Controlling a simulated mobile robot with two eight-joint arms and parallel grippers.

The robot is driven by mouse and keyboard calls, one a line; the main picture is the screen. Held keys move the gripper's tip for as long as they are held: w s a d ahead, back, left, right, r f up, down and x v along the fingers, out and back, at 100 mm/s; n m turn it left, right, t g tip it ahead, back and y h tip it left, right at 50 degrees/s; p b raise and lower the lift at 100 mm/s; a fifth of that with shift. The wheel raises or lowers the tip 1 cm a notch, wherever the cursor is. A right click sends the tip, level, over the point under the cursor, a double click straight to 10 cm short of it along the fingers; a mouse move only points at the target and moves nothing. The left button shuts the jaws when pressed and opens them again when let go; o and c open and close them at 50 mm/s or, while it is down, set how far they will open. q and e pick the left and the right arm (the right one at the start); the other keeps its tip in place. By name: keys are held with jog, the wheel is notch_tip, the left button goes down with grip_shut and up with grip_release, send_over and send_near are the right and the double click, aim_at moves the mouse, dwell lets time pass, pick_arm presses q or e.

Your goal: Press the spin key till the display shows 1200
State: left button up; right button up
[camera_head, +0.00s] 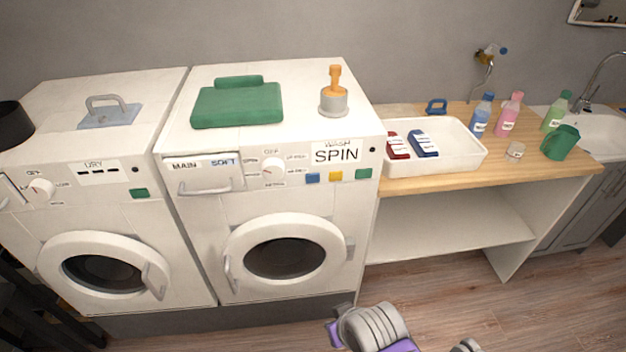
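The right-hand white washing machine has a white display (336,152) that reads SPIN in large black letters, with a smaller line above it that looks like WASH. Below the display sit a blue key (312,178), a yellow key (336,176) and a green key (363,174); I cannot read any marks on them. A round dial (273,171) is left of the display. A drawer (208,178) marked MAIN and SOFT is at the panel's left. The round door (285,258) is shut. Neither gripper shows; only grey and purple parts of mine appear at the bottom edge.
A dryer (98,172) with its own green key stands on the left. A white tray (440,170) and several bottles stand on the wooden counter. Floor in front is largely clear.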

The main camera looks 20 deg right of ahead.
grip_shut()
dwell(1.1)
